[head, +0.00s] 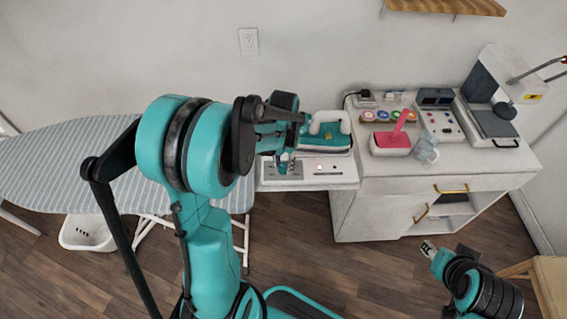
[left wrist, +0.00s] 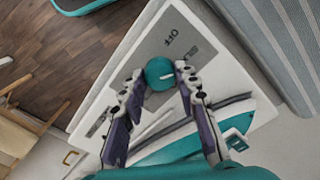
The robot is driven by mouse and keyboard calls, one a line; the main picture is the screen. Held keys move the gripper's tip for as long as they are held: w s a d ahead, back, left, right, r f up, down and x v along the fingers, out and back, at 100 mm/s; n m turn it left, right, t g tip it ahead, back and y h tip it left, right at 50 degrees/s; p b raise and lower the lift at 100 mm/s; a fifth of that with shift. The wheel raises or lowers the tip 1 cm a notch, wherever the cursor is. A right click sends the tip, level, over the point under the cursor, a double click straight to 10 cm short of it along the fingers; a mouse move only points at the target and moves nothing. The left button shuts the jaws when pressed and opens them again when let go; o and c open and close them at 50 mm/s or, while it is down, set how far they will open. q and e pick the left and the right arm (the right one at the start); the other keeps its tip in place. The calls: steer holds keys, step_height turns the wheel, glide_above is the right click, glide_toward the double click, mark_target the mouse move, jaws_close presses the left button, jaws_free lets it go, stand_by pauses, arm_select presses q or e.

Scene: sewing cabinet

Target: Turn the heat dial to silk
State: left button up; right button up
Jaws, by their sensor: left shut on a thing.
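The heat dial is a round teal knob (left wrist: 160,72) with a pale pointer mark, on a grey panel marked "Off" (left wrist: 172,36). Other lettering on the panel is partly hidden and I cannot read it. My left gripper (left wrist: 158,80) is shut on the dial, one fingertip on each side. In the head view the left gripper (head: 284,158) reaches down to the white control base (head: 318,184) beneath the teal iron (head: 325,137). My right gripper (head: 429,248) hangs low in front of the cabinet, away from the dial; its finger opening is unclear.
A striped ironing board (head: 60,165) lies left of the base. A wooden chair (head: 551,285) stands at lower right.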

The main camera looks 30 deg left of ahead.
mark_target(284, 166)
arm_select(q)
steer(key=o, duration=1.2)
steer(key=shift+c, duration=0.2)
step_height(284, 166, up, 12)
steer(key=s+d+n+t, duration=0.1)
steer(key=s+d+t, duration=0.6)
steer(key=s+d, duration=0.4)
steer(key=shift+s, duration=0.15)
